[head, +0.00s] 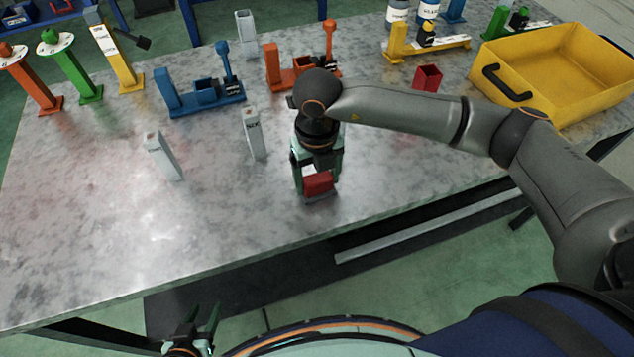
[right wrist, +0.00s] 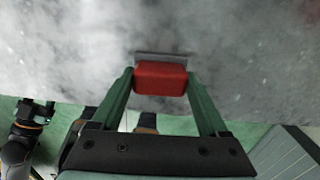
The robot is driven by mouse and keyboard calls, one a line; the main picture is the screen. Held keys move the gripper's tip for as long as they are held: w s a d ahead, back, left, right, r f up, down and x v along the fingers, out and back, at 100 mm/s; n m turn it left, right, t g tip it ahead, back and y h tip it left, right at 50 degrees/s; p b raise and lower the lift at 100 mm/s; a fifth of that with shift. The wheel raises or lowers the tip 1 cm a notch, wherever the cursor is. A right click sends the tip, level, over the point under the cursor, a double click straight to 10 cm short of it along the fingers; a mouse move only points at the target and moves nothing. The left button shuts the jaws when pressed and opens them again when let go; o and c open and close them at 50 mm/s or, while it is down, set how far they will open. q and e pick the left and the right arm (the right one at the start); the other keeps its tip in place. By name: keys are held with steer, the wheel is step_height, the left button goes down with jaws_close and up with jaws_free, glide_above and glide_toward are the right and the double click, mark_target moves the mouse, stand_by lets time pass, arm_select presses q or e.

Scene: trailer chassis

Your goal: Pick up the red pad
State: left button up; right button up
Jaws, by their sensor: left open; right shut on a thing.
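The red pad (head: 319,185) is a small red block with a grey plate along one side, near the front edge of the table. My right gripper (head: 317,178) points down over it and is shut on it. In the right wrist view the red pad (right wrist: 160,78) sits between the two green fingertips (right wrist: 160,80), with the grey plate showing beyond it. I cannot tell whether the pad touches the table or is just above it. My left gripper (head: 203,325) is open and empty, low in front of the table.
On the metal table (head: 90,240) stand grey blocks (head: 162,155) (head: 253,133), a blue fixture (head: 205,92), an orange fixture (head: 300,70), a red open box (head: 428,77) and a yellow bin (head: 555,75) at the right. The front left of the table is clear.

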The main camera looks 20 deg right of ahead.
mark_target(318, 178)
steer(key=c, duration=0.7)
steer(key=shift+r, duration=0.5)
step_height(318, 178, up, 2)
steer(key=shift+r+b, duration=0.2)
steer(key=shift+b, duration=0.3)
steer(key=s+d+r, duration=0.1)
steer(key=s+r, duration=0.2)
steer(key=s, duration=0.1)
steer(key=s+d+r, duration=0.1)
steer(key=s+r, duration=0.2)
steer(key=s, duration=0.2)
steer(key=s+d+r+b, duration=0.1)
steer(key=s+d+r, duration=0.1)
steer(key=s+r, duration=0.1)
steer(key=shift+s+r, duration=0.3)
steer(key=shift+s, duration=0.45)
steer(key=shift+w, duration=0.1)
